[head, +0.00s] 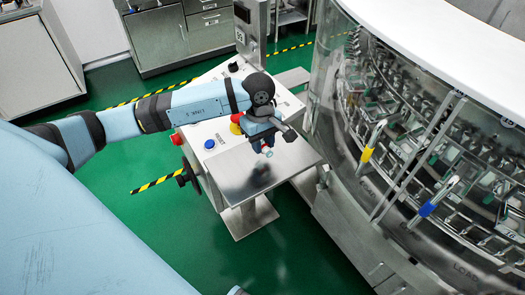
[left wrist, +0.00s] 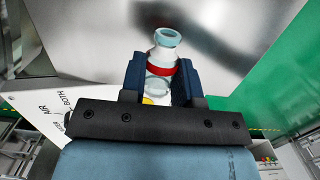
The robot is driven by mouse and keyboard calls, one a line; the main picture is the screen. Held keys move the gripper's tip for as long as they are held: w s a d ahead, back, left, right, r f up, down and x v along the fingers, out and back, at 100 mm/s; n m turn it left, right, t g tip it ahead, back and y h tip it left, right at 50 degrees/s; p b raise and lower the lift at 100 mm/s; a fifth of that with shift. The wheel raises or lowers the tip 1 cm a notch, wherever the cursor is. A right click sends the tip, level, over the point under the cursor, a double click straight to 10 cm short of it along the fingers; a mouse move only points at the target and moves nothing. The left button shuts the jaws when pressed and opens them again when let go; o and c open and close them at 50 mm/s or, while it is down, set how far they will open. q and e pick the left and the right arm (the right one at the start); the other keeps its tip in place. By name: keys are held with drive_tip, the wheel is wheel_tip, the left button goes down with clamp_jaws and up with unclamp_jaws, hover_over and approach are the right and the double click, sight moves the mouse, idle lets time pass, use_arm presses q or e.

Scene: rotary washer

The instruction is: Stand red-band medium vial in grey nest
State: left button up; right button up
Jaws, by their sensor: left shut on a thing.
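The red-band vial (left wrist: 165,38) is clear glass with a pale rim and a red band below the neck. My left gripper (left wrist: 160,80) is shut on its body, one blue finger on each side. In the head view the left gripper (head: 266,146) is above the steel shelf, and the vial (head: 268,153) shows only as a small tip under it. The vial appears clear of the shelf. The rotary washer (head: 335,75) stands at the right with many nests behind its clear wall. I cannot tell which nest is grey.
The steel shelf (head: 225,165) is bare. Beside it, the control panel has a blue button (head: 209,144) and a red button (head: 176,139). Yellow (head: 367,154) and blue (head: 427,209) handles mark the washer's front. The green floor (head: 130,225) is open at the left.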

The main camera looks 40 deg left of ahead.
sight(262, 158)
use_arm(q)
drive_tip(key=shift+f, duration=1.8)
drive_tip(key=shift+f+b, duration=0.2)
drive_tip(key=shift+b, duration=0.15)
drive_tip(key=o, duration=0.9)
drive_tip(key=shift+r, duration=0.1)
drive_tip(key=shift+r, duration=0.1)
